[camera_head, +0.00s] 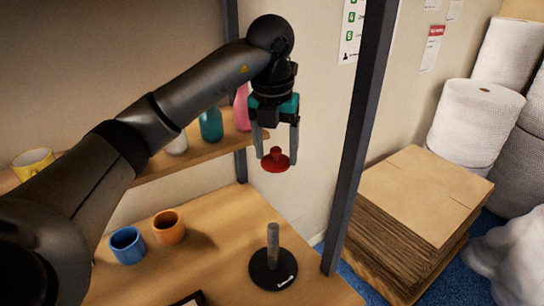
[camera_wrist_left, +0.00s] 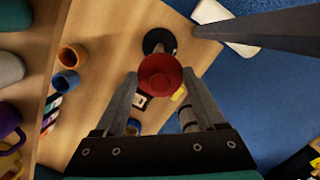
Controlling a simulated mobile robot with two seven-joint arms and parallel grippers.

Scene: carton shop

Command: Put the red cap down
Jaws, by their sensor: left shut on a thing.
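My left gripper (camera_head: 277,152) is shut on the red cap (camera_head: 275,162) and holds it in the air above the table. In the head view the cap hangs between the fingertips with its wide disc facing down. In the left wrist view the red cap (camera_wrist_left: 160,76) shows between the two fingers (camera_wrist_left: 161,88). The wooden table (camera_head: 205,262) lies below. A black round base with a grey upright post (camera_head: 273,243) stands on it near the right edge, below the cap. My right gripper is in neither view.
A blue cup (camera_head: 127,246) and an orange cup (camera_head: 169,228) stand on the table to the left. A shelf (camera_head: 190,150) with bottles is behind. A dark upright post (camera_head: 358,140) rises at the table's right corner, beside stacked cardboard (camera_head: 420,195).

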